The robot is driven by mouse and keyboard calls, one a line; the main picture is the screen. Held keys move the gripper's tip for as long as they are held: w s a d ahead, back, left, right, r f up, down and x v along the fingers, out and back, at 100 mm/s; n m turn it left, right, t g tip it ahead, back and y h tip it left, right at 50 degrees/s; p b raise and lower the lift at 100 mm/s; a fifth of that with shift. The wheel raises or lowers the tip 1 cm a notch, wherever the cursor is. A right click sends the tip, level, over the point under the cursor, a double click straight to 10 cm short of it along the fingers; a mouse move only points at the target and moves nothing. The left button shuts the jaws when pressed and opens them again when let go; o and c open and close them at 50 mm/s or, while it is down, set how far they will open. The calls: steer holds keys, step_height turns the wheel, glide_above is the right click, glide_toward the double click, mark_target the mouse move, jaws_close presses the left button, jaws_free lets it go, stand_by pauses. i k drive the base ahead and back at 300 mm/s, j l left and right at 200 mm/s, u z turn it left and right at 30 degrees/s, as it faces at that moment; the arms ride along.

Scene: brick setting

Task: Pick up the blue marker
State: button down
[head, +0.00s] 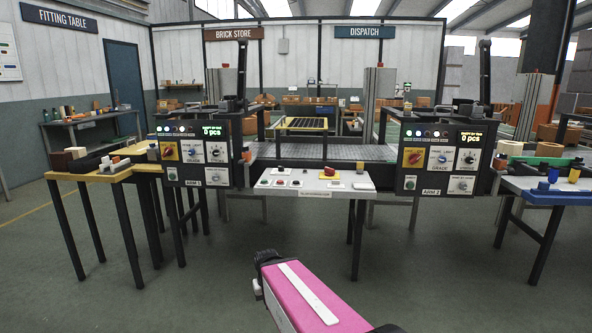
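I cannot make out a blue marker for certain. Small blue pieces (543,187) stand on the blue-edged table at the right, too small to tell what they are. Another small blue item (153,145) is on the yellow-edged table at the left. My pink arm link with a white stripe shows at the bottom centre, over the floor and well short of the tables. No gripper fingers show, so what they hold is hidden.
A grey control desk (318,182) with buttons stands ahead, between two black control boxes (201,151) (441,159). The yellow-edged table (90,177) is at left, the blue-edged table (570,197) at right. The near floor (150,300) is clear.

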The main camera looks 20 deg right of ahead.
mark_target(553, 178)
steer(key=l, duration=0.6)
steer(key=i+l, duration=0.1)
steer(key=l, duration=0.55)
steer(key=l+z, duration=0.15)
steer(key=z, duration=0.3)
steer(key=l+z, duration=0.15)
steer(key=z, duration=0.3)
steer(key=i+l+z, duration=0.1)
steer(key=z, duration=1.35)
